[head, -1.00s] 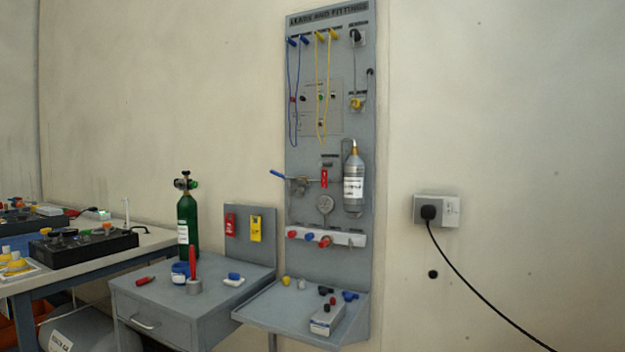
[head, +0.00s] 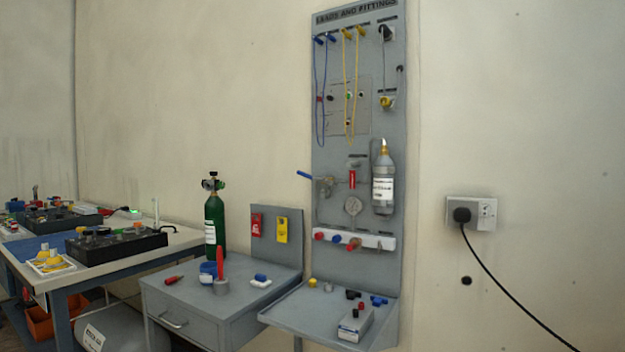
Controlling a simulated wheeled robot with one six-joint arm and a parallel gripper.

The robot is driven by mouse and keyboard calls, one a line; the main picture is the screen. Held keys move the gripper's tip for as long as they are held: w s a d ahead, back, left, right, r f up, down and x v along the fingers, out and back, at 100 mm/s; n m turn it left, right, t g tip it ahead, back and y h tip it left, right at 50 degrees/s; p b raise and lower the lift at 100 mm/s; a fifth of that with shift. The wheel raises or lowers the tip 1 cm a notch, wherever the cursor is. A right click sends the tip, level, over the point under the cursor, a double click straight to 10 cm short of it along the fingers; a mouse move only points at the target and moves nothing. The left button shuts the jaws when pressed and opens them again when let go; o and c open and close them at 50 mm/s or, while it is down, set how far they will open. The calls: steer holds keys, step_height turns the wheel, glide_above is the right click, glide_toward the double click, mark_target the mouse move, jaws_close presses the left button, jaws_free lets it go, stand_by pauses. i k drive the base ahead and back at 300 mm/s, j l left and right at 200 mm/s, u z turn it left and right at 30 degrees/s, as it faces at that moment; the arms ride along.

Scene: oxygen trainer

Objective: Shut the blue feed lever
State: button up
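The blue feed lever (head: 306,175) is a small blue handle on the grey panel (head: 335,222), at the left end of a metal valve (head: 326,187). It sticks out past the panel's left edge and slants slightly down to the right. A red tag or handle (head: 351,179) and a round gauge (head: 353,206) sit to its right and below, with a silver cylinder (head: 383,190) further right. My gripper does not show in the head view. Nothing in view touches the lever.
A grey cabinet (head: 185,295) with a green cylinder (head: 214,228) stands left of the panel. A shelf (head: 290,313) with small fittings juts out below. A workbench (head: 40,275) is at far left. A black cable (head: 500,275) hangs from a wall socket at right.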

mark_target(327, 181)
steer(key=i+j, duration=0.15)
steer(key=i, duration=0.2)
steer(key=i+j+u, duration=0.1)
steer(key=i, duration=0.25)
steer(key=i+l+u, duration=0.1)
steer(key=i+l, duration=0.55)
